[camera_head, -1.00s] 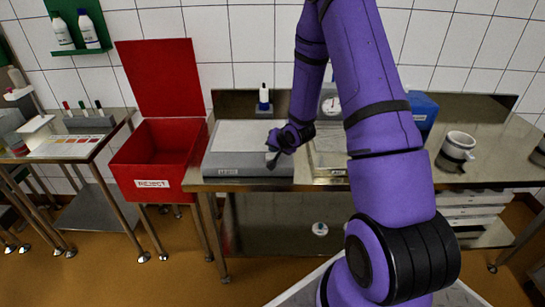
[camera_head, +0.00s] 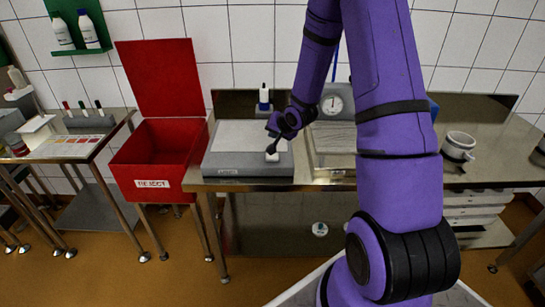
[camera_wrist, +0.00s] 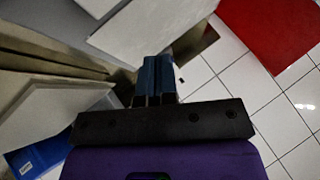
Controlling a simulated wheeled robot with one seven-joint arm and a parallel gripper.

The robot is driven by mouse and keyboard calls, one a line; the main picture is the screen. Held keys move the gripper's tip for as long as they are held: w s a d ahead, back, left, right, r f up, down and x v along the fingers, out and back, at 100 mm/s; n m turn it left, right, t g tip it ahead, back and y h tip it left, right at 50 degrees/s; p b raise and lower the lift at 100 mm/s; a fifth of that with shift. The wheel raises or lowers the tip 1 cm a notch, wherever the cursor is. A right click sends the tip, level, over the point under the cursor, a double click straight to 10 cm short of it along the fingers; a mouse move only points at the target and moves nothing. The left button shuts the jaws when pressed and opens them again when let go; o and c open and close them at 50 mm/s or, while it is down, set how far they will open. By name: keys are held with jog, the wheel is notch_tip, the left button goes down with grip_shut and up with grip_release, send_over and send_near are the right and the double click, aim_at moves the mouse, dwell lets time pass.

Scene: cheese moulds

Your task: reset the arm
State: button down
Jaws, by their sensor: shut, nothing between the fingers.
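My gripper (camera_head: 273,132) is shut and empty. In the head view it hangs above the right part of the grey tray with a white top (camera_head: 238,136) on the bench, clear of it. A small white block (camera_head: 272,156) lies on that tray's front right, just below the gripper. In the wrist view my shut fingers (camera_wrist: 154,78) point past the pale tray top (camera_wrist: 140,25) toward the tiled wall. My purple arm hides part of the bench's right half.
An open red reject bin (camera_head: 165,160) stands left of the bench; its lid also shows in the wrist view (camera_wrist: 272,30). A dial gauge (camera_head: 332,105) stands behind a second tray (camera_head: 333,145). A blue box (camera_wrist: 42,152) shows in the wrist view.

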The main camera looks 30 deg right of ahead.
dwell(0.3)
jog(key=s+a+r+n+g+h, duration=0.1)
jog(key=s+a+r, duration=0.15)
jog(key=r, duration=0.45)
jog(key=s+a+r+n+h, duration=0.1)
jog(key=s+a+r, duration=0.1)
jog(key=s+r, duration=0.35)
jog(key=s+a+r+n+g, duration=0.1)
jog(key=s+a+r+n, duration=0.1)
jog(key=r, duration=0.6)
jog(key=s+a+r+n, duration=0.1)
jog(key=s+a+r, duration=0.2)
jog(key=s, duration=0.4)
jog(key=s+a+r+n+g+y, duration=0.1)
jog(key=s+a+r+n, duration=0.1)
jog(key=s, duration=0.6)
jog(key=s+a+r+n, duration=0.1)
jog(key=s+a+r, duration=0.3)
jog(key=s, duration=0.4)
jog(key=shift+s+a+r+g+y, duration=0.15)
jog(key=shift+s+r+g+y, duration=0.15)
jog(key=shift+g, duration=0.1)
